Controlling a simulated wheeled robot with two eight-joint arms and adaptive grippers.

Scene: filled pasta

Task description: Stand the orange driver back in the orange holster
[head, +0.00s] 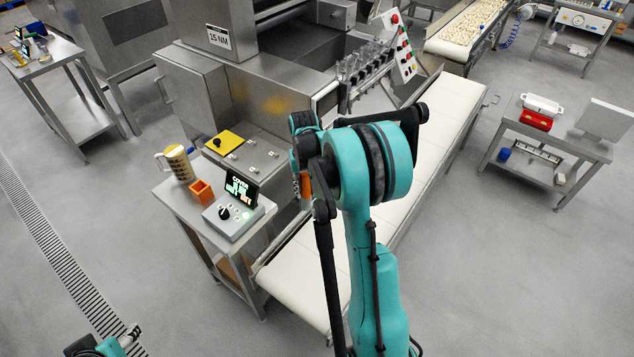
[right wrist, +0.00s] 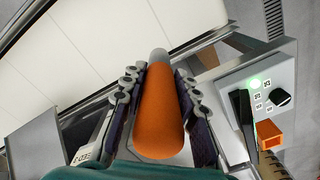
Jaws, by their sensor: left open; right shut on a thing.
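The orange driver (right wrist: 160,110) is held between the two fingers of my right gripper (right wrist: 157,86), its grey tip pointing away from the wrist camera. In the head view the driver (head: 305,187) shows as a small orange piece beside my right gripper (head: 300,170), over the machine's edge and partly hidden by my arm. The orange holster (head: 201,191) is an open square box on the small steel table, left of the held driver and apart from it. In the right wrist view the holster (right wrist: 268,134) is at the right. My left gripper (head: 125,338) is open and empty at the bottom left.
A control box with a lit screen (head: 239,188) stands right of the holster, and a tan mug (head: 180,163) behind it to the left. A yellow plate with a black knob (head: 224,142) lies on the machine. A white conveyor belt (head: 310,262) runs beside the table.

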